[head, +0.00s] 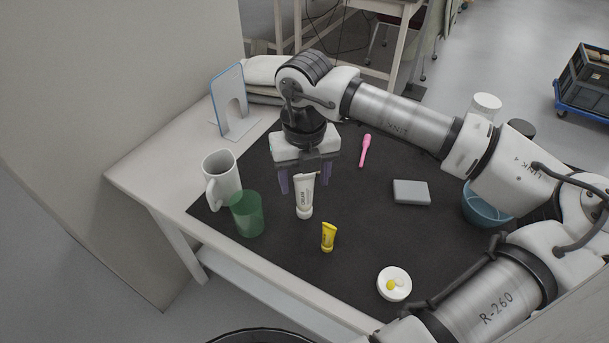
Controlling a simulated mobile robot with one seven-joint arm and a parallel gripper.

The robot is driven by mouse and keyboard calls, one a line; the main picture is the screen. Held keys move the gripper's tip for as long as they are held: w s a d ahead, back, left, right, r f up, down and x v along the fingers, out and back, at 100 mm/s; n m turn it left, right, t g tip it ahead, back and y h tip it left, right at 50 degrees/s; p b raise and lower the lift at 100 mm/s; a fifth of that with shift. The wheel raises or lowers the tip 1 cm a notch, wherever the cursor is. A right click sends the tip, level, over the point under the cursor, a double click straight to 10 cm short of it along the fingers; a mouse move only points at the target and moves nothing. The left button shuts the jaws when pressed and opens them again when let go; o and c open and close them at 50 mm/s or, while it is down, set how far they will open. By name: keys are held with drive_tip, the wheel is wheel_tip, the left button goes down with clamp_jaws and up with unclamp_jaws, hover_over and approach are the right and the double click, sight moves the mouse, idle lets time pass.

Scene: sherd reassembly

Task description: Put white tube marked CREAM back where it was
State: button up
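The white tube marked CREAM (304,197) is upright, cap end down, near the middle left of the dark mat (345,213). My gripper (305,184) points down over it, with its purple fingers spread to either side of the tube's upper part. A gap shows between each finger and the tube in the head view. I cannot tell whether the tube is in front of the fingers or exactly between them. Its base appears to rest on the mat.
A white mug (221,178) and green cup (247,214) stand left. A yellow tube (328,237) and white dish (394,284) are nearer. A grey box (411,192), pink item (366,150) and blue bowl (486,205) lie right. A blue-edged stand (230,102) is behind.

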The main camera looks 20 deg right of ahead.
wheel_tip(320, 180, up, 12)
drive_tip(key=shift+r, duration=0.2)
idle(0.4)
